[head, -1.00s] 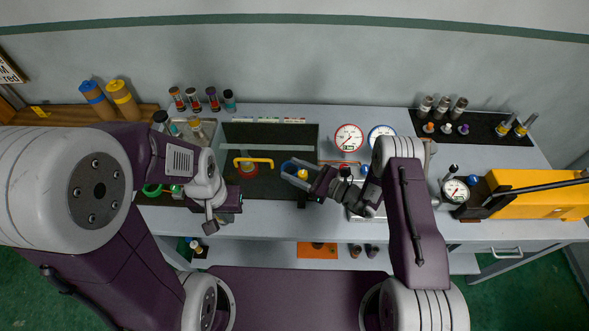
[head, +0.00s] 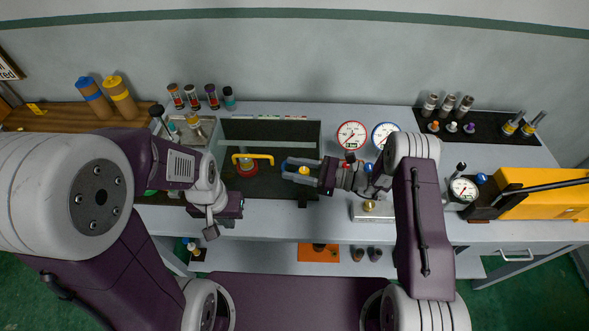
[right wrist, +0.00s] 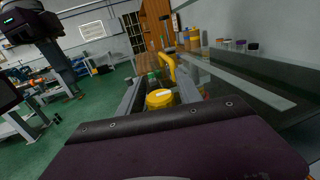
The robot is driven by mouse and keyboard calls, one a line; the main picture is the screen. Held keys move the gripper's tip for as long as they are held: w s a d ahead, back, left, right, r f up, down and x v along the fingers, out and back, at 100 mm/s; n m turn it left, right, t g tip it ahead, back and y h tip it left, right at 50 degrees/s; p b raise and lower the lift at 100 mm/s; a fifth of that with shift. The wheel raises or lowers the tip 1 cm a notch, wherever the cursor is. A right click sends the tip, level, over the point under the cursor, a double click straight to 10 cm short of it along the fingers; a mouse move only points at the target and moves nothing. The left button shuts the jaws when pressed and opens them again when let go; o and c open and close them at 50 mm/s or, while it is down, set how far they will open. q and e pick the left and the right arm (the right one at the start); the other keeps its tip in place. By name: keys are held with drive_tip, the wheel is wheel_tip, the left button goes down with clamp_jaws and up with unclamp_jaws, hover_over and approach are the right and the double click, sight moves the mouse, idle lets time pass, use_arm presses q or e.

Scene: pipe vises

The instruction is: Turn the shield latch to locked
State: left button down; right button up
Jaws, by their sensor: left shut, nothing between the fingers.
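A clear shield panel (head: 285,131) stands at the dark bay in the middle of the bench. A yellow bar handle (head: 253,157) shows at its left part, and also in the right wrist view (right wrist: 168,68). A round yellow knob (head: 303,171), perhaps the shield latch, is at the bay's right; it also shows in the right wrist view (right wrist: 159,98). My right gripper (head: 291,171) is open, pointing left, with one finger on each side of the knob; contact cannot be told. My left gripper (head: 212,232) is shut and empty at the bench's front left.
Two dial gauges (head: 351,135) stand right of the bay. A metal block with a brass knob (head: 369,206) lies near my right forearm. A yellow machine with a black lever (head: 540,195) is at the far right. Several bottles (head: 192,97) line the back left.

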drive_tip(key=b+v, duration=0.3)
drive_tip(key=v, duration=0.6)
idle(0.4)
